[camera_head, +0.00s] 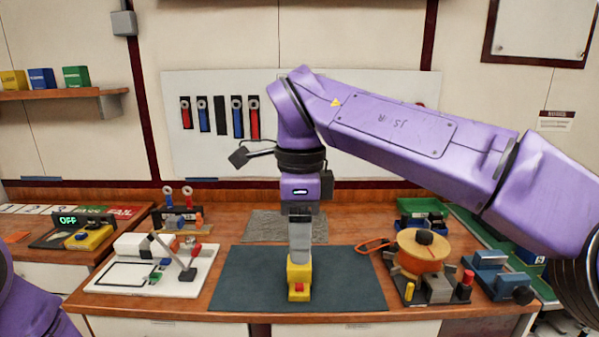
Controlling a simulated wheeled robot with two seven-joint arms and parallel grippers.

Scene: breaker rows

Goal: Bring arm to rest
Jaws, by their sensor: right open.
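My right arm (400,130) is purple and reaches in from the right across the middle of the head view. Its wrist points straight down. My right gripper (300,256) is open and stands over a yellow block with a red button (299,287) on the dark mat (350,285). The fingertips are at the block's top; I cannot tell whether they touch it. Part of my left arm (30,305) shows at the lower left edge, and its gripper is out of view.
A white board fixture (110,275) stands left of the mat. An orange reel (422,258) and a blue vise-like device (490,270) stand to the right. Red, blue and dark strips (220,115) hang on the wall panel. A grey sheet (265,227) lies behind the mat.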

